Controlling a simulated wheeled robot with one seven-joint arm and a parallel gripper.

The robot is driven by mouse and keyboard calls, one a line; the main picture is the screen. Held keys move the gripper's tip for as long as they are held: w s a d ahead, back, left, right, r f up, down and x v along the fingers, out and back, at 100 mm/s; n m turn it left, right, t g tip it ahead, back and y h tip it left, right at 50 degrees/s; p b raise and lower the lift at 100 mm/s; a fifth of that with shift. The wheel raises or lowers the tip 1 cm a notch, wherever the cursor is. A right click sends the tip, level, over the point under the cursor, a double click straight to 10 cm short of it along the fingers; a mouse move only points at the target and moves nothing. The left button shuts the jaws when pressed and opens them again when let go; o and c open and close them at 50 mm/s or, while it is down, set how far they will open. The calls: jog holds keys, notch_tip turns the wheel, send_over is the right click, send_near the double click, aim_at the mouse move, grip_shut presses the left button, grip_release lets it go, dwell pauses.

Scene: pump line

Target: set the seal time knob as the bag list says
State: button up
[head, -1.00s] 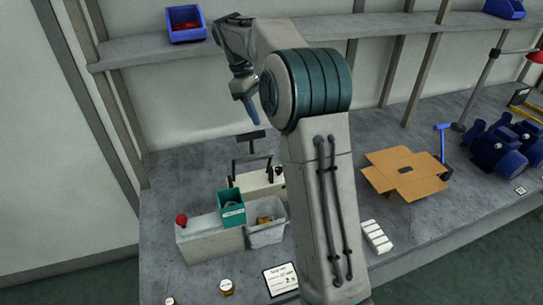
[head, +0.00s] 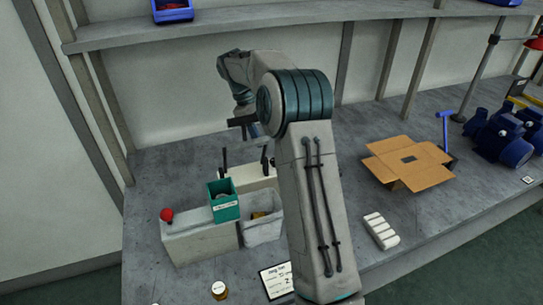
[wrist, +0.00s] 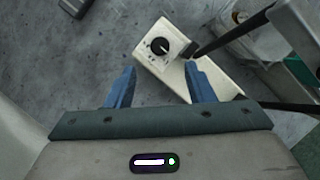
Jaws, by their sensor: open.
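The seal time knob (wrist: 161,47) is a round black dial with a pale pointer mark, on the white end panel of the sealer (wrist: 175,72). In the head view the sealer (head: 252,178) is a pale box with dark upright levers, partly behind my arm. My gripper (wrist: 159,77) is open and empty; its blue fingers are spread and the knob appears beyond them, between and above the tips. In the head view my gripper (head: 246,126) is above the sealer. The bag list card (head: 276,282) lies at the front of the bench; its writing is too small and partly hidden.
A teal bin (head: 223,204) and a grey tray (head: 262,229) stand in front of the sealer, beside a pale block with a red knob (head: 166,214). An open carton (head: 408,162) and blue pumps (head: 500,138) are to the right.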

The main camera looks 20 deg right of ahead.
jog(key=x, duration=0.8)
jog(key=shift+c, duration=0.3)
jog(key=c, duration=0.9)
